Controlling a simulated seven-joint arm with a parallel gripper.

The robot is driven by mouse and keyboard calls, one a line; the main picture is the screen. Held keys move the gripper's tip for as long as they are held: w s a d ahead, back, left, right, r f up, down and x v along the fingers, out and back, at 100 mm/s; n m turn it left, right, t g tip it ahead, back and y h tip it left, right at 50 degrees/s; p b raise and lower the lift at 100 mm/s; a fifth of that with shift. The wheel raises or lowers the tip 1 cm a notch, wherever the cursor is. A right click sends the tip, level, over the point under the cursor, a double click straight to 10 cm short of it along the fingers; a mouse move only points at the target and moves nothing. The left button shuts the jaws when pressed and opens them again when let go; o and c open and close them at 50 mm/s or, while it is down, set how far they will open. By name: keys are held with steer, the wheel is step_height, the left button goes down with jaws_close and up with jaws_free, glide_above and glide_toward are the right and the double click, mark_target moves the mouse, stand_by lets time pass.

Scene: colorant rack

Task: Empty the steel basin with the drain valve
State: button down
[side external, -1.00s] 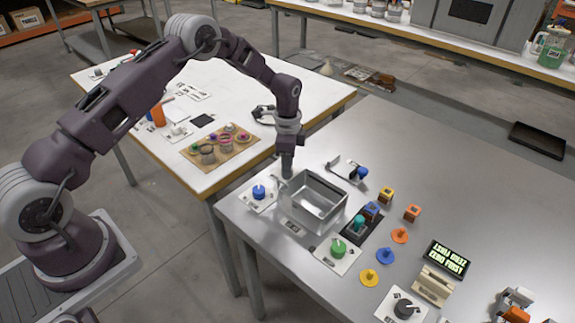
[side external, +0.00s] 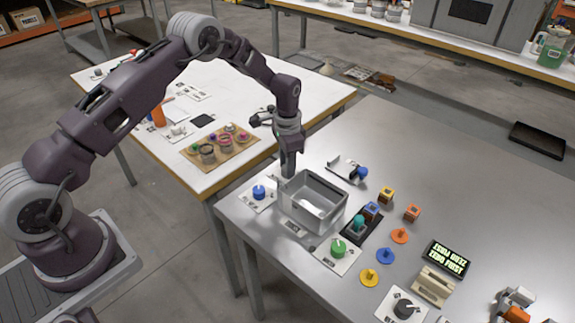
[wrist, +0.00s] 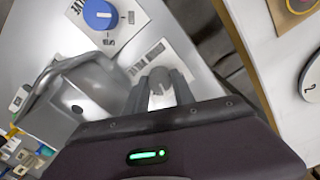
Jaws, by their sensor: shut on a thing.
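The open steel basin (side external: 330,221) stands at the table's left end in the side view; its inside shows a drain-like dark spot in the wrist view (wrist: 77,108). My gripper (side external: 289,172) points down at the basin's back-left edge. In the wrist view, my fingers (wrist: 160,92) are closed around a small grey part by the basin's edge; the exact grip is partly hidden. A blue valve knob (side external: 259,191) sits on a white plate left of the basin. It also shows in the wrist view (wrist: 98,14), with an OPEN mark nearby.
A green knob (side external: 338,246) on a white plate and a dark plate with a teal knob (side external: 357,223) stand right of the basin. Coloured blocks and pegs lie beyond, near a lit display (side external: 446,259).

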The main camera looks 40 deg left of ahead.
steer(key=n, duration=0.6)
steer(key=shift+n, duration=0.3)
steer(key=n, duration=0.5)
steer(key=shift+n, duration=0.4)
steer(key=c, duration=1.1)
jaws_free()
steer(key=shift+o, duration=0.2)
step_height(320, 180, up, 7)
steer(key=shift+r, duration=0.1)
steer(key=shift+r, duration=0.1)
